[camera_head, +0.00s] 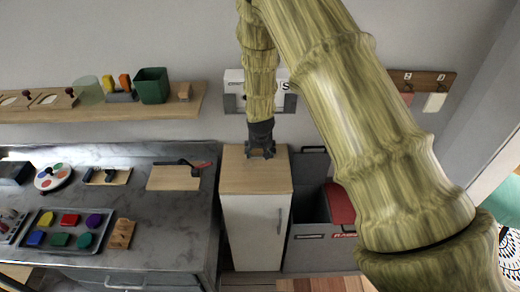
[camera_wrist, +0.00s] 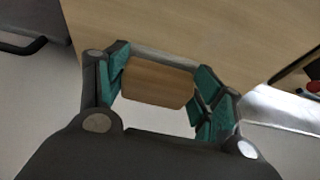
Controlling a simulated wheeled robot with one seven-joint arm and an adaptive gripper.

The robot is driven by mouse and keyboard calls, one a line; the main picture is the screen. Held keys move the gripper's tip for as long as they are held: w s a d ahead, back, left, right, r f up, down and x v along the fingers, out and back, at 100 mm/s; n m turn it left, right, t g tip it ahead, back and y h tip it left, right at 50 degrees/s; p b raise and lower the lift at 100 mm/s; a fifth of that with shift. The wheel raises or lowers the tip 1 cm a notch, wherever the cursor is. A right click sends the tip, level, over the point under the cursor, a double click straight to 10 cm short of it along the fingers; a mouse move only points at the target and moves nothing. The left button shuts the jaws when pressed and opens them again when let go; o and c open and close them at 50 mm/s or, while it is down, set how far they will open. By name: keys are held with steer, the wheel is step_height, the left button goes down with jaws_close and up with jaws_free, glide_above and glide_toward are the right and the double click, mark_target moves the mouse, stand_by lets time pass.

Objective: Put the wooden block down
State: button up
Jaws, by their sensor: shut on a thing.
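My gripper (camera_head: 260,153) hangs over the wood-topped white cabinet (camera_head: 250,178), near the back part of its top as seen in the head view. In the wrist view my gripper (camera_wrist: 158,85) is shut on the wooden block (camera_wrist: 157,82), which sits between the teal finger pads. The cabinet's wooden top (camera_wrist: 225,35) shows behind and beside the block. The gap between the block and the top cannot be told. In the head view the held block is hidden or too small to make out.
A dark counter (camera_head: 165,225) with a tray (camera_head: 30,255) of coloured pieces stands left of the cabinet. A grey bin (camera_head: 308,208) stands to its right. A wall shelf (camera_head: 110,112) holds a green box (camera_head: 151,86). The front of the cabinet top is clear.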

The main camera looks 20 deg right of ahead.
steer(key=shift+f, duration=0.25)
steer(key=shift+f, duration=0.1)
steer(key=o, duration=1)
steer(key=b+v, duration=0.3)
steer(key=v, duration=0.9)
stand_by(0.4)
